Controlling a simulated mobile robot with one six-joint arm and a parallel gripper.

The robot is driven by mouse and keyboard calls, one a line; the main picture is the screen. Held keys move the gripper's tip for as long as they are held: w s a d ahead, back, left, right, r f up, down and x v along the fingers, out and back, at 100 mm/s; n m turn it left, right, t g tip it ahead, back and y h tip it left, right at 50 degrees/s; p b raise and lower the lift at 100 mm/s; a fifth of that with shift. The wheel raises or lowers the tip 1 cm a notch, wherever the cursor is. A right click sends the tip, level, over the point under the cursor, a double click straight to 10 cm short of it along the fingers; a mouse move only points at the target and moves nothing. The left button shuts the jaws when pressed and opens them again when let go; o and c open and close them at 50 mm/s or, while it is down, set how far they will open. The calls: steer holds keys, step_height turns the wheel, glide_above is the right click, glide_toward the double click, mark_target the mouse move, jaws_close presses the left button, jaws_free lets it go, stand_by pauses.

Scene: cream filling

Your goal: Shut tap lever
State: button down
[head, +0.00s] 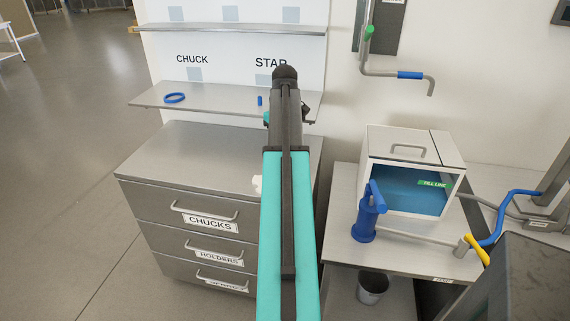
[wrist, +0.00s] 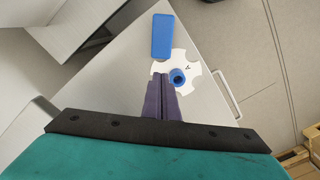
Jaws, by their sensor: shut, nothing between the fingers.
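A yellow lever (head: 477,249) sits on a grey tap body at the right end of the pipe, beside the blue hose, in the head view. It looks like the tap lever, though I cannot tell whether it is open or shut. My gripper (wrist: 162,78) shows in the wrist view with its dark fingers together and empty. It points at a white notched plate (wrist: 189,64) with a blue knob (wrist: 178,78) on the grey cabinet top. Whether the fingertips touch the plate is unclear. In the head view my arm hides the gripper. The lever is far to the right of my arm.
A blue hand pump (head: 366,222) stands before a white box (head: 408,146) marked FILL LINE on the right bench. A blue block (wrist: 162,37) lies beside the plate. A bent pipe with a green part (head: 369,33) hangs on the wall. A shelf (head: 205,99) holds a blue ring.

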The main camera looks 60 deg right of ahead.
steer(key=shift+f+p, duration=1)
steer(key=shift+f, duration=3.95)
steer(key=shift+s, duration=0.1)
steer(key=shift+s+a+p, duration=0.15)
steer(key=shift+s+a, duration=0.25)
steer(key=shift+s, duration=0.45)
steer(key=shift+s+a+p, duration=0.15)
steer(key=shift+s+a, duration=0.3)
steer(key=shift+s, duration=0.35)
steer(key=shift+s+a+p, duration=0.15)
steer(key=shift+s+a, duration=0.25)
steer(key=shift+s, duration=0.45)
steer(key=shift+r, duration=0.1)
step_height(320, 180, up, 10)
steer(key=p, duration=0.7)
